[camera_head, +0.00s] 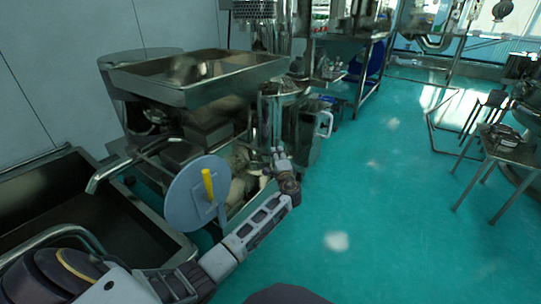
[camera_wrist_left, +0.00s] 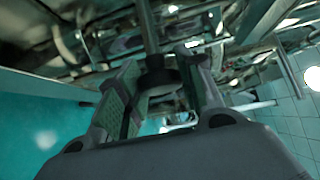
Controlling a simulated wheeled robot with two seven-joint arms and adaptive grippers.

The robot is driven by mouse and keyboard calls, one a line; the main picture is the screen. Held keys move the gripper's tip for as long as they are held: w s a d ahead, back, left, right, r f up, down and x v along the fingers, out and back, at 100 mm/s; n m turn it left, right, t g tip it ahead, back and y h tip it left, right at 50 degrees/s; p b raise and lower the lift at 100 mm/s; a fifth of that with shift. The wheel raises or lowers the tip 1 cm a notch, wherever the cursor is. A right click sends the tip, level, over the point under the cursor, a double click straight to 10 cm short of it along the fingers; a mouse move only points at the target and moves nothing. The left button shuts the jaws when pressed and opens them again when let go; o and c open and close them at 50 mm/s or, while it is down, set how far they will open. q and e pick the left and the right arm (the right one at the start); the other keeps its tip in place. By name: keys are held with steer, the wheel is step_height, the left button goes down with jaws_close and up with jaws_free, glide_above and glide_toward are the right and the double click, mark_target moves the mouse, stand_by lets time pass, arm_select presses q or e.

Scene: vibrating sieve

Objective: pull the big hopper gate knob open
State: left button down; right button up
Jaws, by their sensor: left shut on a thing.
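The big steel hopper (camera_head: 135,78) stands at the left of the head view, with a wide open top. My left arm reaches up from the bottom, and its gripper (camera_head: 280,156) is beside the machine, below and right of the hopper. In the left wrist view, the dark gate knob (camera_wrist_left: 157,76) on a metal rod sits between the two fingers of my left gripper (camera_wrist_left: 160,100), which is shut on it. In the head view the knob is too small to make out. My right gripper is in neither view.
A grey disc (camera_head: 183,197) with a yellow handle (camera_head: 208,185) stands close to my left forearm. A dark sink (camera_head: 60,212) is at the far left. A steel cylinder (camera_head: 272,112) stands behind the gripper. Green floor (camera_head: 380,220) is clear to the right, before a metal table (camera_head: 510,150).

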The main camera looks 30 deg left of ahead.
arm_select(q)
steer(key=shift+d, duration=0.1)
steer(key=c, duration=0.9)
jaws_free()
steer(key=shift+s, duration=0.1)
steer(key=shift+v, duration=5.95)
steer(key=shift+f, duration=0.1)
